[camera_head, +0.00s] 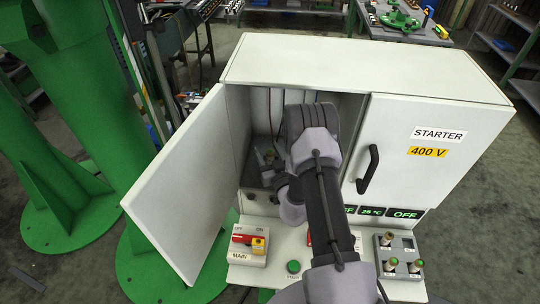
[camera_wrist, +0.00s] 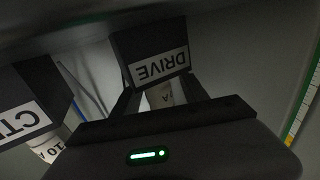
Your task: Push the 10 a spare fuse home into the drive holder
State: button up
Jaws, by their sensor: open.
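The drive holder (camera_wrist: 150,50) is a dark block with an upside-down DRIVE label in the wrist view. A pale fuse (camera_wrist: 161,96) shows just below it, with a letter A visible. Whether it is fully seated cannot be told. My gripper (camera_wrist: 158,92) is open, with one dark finger on each side of the fuse; any contact with it is unclear. In the head view my arm reaches into the open cabinet (camera_head: 370,62) and hides the fingers and the drive holder.
The CTRL holder (camera_wrist: 28,105), with another pale fuse (camera_wrist: 48,148) at it, is left of the drive holder. The open cabinet door (camera_head: 180,185) stands left of my arm. A grey tray (camera_head: 385,268) with several green-topped fuses and a red-and-yellow MAIN switch (camera_head: 250,240) are in front.

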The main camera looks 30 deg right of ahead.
jog(key=s, duration=0.4)
jog(key=s+a, duration=0.1)
jog(key=s, duration=0.6)
jog(key=shift+s+a, duration=0.3)
